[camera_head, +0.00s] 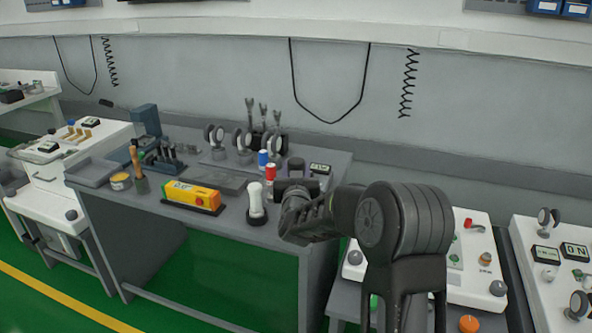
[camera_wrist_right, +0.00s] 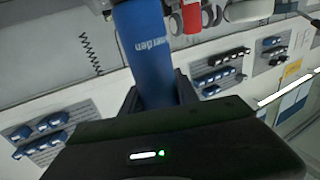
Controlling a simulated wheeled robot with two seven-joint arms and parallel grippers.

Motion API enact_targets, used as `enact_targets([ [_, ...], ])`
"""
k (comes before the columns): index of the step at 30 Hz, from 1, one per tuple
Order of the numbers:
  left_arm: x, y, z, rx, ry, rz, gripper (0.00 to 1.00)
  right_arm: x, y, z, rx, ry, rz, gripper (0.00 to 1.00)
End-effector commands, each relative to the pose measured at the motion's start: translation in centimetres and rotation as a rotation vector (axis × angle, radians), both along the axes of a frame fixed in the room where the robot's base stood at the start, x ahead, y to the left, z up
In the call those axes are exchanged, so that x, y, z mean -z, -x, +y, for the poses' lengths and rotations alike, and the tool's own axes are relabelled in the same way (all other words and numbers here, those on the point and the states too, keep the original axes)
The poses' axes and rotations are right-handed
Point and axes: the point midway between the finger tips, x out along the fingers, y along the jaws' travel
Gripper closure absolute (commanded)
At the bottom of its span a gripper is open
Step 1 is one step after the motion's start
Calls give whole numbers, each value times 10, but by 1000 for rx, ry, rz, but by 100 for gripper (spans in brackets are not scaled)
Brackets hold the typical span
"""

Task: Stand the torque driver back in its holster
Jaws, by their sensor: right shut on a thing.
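My right gripper (camera_head: 290,188) reaches over the right end of the grey bench from the lower right. In the right wrist view a blue cylindrical handle with pale lettering (camera_wrist_right: 148,55), seemingly the torque driver, stands between the dark fingers (camera_wrist_right: 158,92), which are shut on it. Its ends are out of that view or hidden. A blue-topped piece (camera_head: 263,158) shows just beyond the gripper in the head view; I cannot tell whether it is the same thing. I cannot pick out the holster for sure. My left gripper is not in view.
A red-topped piece (camera_head: 270,173) and a white upright piece in a dark base (camera_head: 256,200) are close to the gripper. A yellow box (camera_head: 191,195) lies on the bench's front. Dial gauges (camera_head: 242,140) and small tools crowd the back. White carts (camera_head: 480,262) stand at right.

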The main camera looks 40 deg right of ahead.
Motion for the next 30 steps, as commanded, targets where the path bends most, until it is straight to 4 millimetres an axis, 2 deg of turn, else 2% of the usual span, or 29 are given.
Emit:
enact_targets([
  [25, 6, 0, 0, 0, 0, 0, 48, 3, 0, 0, 0, 1, -4, 100],
  [26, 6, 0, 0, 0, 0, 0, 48, 3, 0, 0, 0, 1, -4, 63],
  [30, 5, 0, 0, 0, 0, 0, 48, 3, 0, 0, 0, 1, -3, 51],
])
